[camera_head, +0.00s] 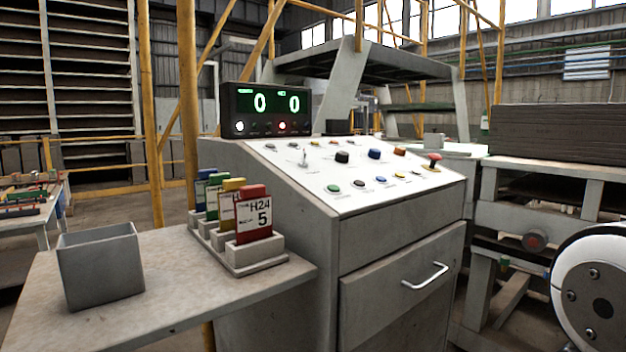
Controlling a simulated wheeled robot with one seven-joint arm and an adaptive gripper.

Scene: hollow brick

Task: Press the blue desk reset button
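A grey control desk (290,209) with a sloped white panel (318,172) stands in the middle of the head view. A larger blue control (375,153) sits in the panel's upper row, right of a black knob (342,157). A smaller round blue button (382,181) sits in the front row, right of a green button (333,188) and a dark one (359,183). The labels are too small to read, so I cannot tell which blue one is the reset. My gripper is not in view; a white link of my arm (584,262) shows at the right edge.
A red mushroom knob (434,156) and a toggle lever (304,157) stick up from the panel. A display (266,109) reads 0 and 0 behind it. A side shelf (185,300) holds a grey bin (100,266) and a card rack (262,253). A drawer handle (425,277) protrudes in front.

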